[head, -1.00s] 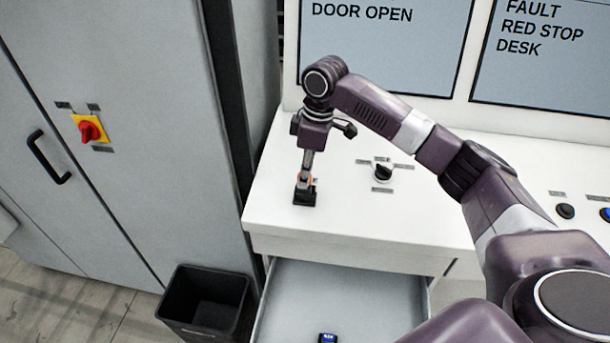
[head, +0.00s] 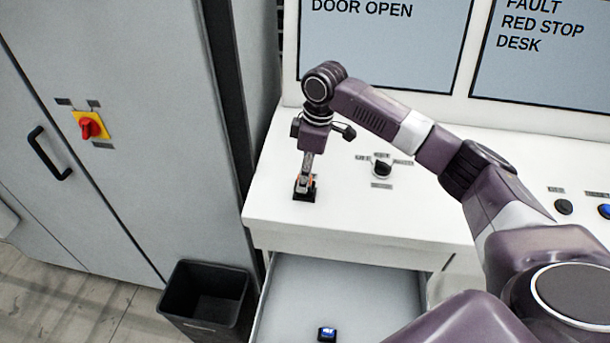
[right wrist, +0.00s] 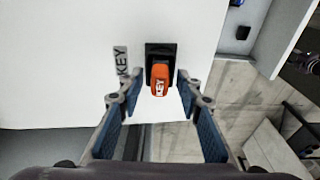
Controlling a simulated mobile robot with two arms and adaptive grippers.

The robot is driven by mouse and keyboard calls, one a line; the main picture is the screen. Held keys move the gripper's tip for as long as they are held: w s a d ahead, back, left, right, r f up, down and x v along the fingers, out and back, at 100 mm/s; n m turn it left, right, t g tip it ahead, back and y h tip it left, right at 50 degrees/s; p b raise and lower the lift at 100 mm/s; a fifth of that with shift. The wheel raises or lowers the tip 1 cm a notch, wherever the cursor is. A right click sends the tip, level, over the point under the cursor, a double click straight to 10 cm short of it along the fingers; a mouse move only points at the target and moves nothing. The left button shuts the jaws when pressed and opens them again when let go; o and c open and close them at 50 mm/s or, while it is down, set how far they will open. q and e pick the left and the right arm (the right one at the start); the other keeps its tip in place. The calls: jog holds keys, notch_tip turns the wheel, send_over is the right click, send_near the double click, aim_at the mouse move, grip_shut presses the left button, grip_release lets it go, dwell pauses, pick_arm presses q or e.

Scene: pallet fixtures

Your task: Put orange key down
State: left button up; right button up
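The orange key (right wrist: 160,80), marked KEY, sits at a black holder (right wrist: 157,50) on the white desk, beside a label reading KEY. My right gripper (right wrist: 156,90) is open, with its blue-padded fingers on either side of the key and gaps visible between them and it. In the head view the right gripper (head: 305,182) points down at the black holder (head: 304,194) near the desk's left front, and only a little orange shows there. My left gripper is not in view.
A black rotary switch (head: 382,169) stands to the right on the white desk (head: 350,218). Below, an open drawer (head: 345,285) holds a small blue and black object (head: 327,333). A dark bin (head: 207,305) stands left of the drawer. A grey cabinet (head: 120,190) has a red switch (head: 90,126).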

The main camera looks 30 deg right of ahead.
jog(key=shift+r+b, duration=0.3)
jog(key=shift+r, duration=0.05)
notch_tip(320, 180, up, 11)
jog(key=s+d+b, duration=0.1)
jog(key=b, duration=0.3)
jog(key=shift+d+r, duration=0.15)
jog(key=shift+d, duration=0.05)
